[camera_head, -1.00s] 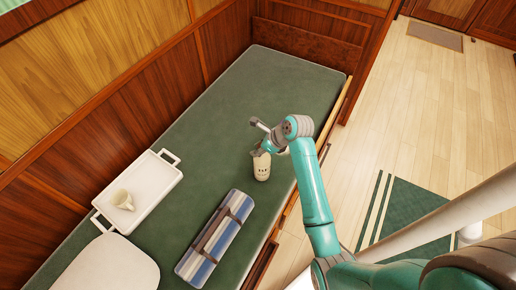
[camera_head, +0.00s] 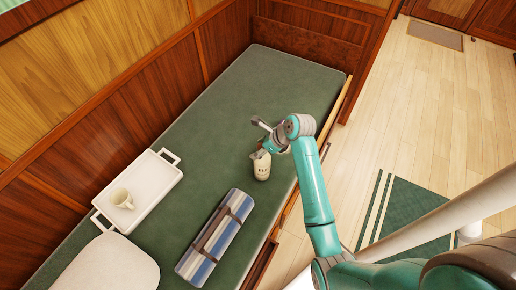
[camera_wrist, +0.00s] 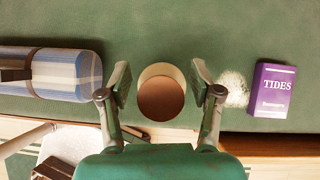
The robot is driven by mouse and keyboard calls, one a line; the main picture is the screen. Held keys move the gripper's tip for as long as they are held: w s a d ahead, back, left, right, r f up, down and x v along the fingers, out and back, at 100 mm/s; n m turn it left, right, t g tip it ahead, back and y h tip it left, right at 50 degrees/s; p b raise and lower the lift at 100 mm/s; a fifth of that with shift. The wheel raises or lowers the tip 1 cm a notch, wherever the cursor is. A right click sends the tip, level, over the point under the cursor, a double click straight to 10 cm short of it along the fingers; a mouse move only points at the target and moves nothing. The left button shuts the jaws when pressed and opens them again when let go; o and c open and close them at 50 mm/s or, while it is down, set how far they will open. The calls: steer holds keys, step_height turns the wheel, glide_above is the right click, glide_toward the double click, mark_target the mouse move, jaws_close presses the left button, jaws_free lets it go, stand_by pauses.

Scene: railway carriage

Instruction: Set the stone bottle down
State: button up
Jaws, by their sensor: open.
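The stone bottle (camera_head: 261,170), cream with small dark marks, stands upright on the green berth (camera_head: 225,125) near its aisle-side edge. The wrist view shows the bottle (camera_wrist: 160,97) from above, as a pale rim around a brown round middle. My gripper (camera_wrist: 161,82) is open, with one finger on each side of the bottle and a visible gap on both sides. In the head view my gripper (camera_head: 264,153) is at the bottle's top and partly hides it.
A striped rolled blanket (camera_head: 215,238) lies nearer on the berth. A white tray (camera_head: 152,185) with a cream mug (camera_head: 121,199) and a pale cushion (camera_head: 108,265) lie left. The berth's far end looks clear.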

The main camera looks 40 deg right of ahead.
steer(key=v, duration=1.1)
jaws_close()
stand_by(1.1)
